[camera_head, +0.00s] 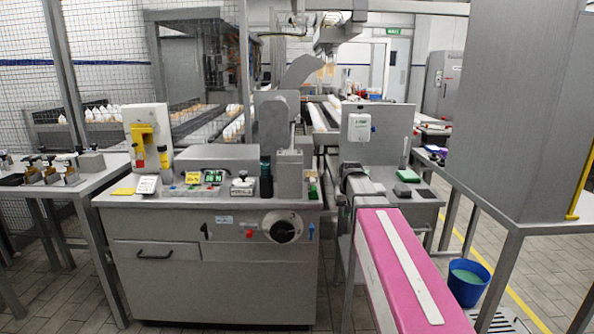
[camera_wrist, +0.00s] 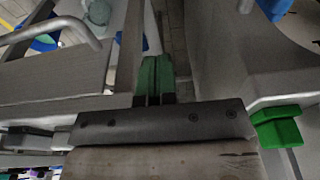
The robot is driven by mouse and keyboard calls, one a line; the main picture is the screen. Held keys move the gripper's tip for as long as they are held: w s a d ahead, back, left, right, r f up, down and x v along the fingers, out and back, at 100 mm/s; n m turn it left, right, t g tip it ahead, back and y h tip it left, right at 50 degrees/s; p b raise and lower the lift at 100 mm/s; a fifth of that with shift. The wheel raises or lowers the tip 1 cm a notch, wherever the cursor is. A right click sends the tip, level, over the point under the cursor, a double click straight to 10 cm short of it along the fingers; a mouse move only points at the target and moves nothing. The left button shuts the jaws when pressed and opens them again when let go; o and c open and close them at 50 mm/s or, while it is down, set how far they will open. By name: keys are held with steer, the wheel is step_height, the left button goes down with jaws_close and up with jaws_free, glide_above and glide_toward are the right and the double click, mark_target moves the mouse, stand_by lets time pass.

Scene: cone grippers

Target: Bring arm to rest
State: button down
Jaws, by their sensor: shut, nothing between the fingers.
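My gripper (camera_wrist: 153,66) shows in the wrist view, with two green fingers side by side and closed together. Its dark finger mounts and grey body lie below them in the picture. Nothing is seen between the fingers. I cannot make out my arm or gripper with certainty in the head view.
In the head view, a grey machine cabinet (camera_head: 216,265) stands at centre left. A pink beam (camera_head: 385,250) reaches forward at its right. A blue bucket (camera_head: 467,288) sits on the floor, by a large grey cabinet (camera_head: 515,110). The wrist view shows a green block (camera_wrist: 278,132) at right.

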steer(key=s+f+g, duration=0.2)
steer(key=s+f, duration=1.8)
steer(key=shift+s+f, duration=0.35)
steer(key=shift+s, duration=0.05)
